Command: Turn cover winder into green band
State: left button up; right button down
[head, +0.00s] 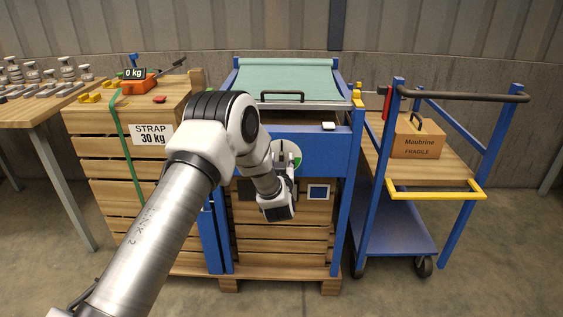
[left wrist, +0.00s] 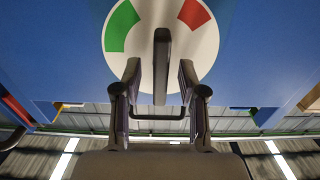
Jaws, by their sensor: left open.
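The cover winder is a dark grey bar (left wrist: 162,60) on a round white dial (left wrist: 205,50), set in the blue front panel of the middle stand. In the left wrist view the bar points straight along the picture, between the dial's green band (left wrist: 121,27) and red band (left wrist: 194,13). The dial also shows in the head view (head: 287,150), partly hidden by my arm. My left gripper (left wrist: 159,82) is open, with one finger on each side of the bar and gaps visible on both sides. The teal cover (head: 285,80) lies across the stand's top. My right gripper is out of view.
A strapped wooden crate (head: 100,148) with a scale (head: 137,82) stands left. A blue trolley (head: 395,240) with a Maubrine box (head: 415,140) stands right. A wooden table (head: 30,110) with insulators is far left. Open floor lies in front of the trolley.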

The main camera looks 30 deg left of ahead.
pick_arm(q)
grip_shut()
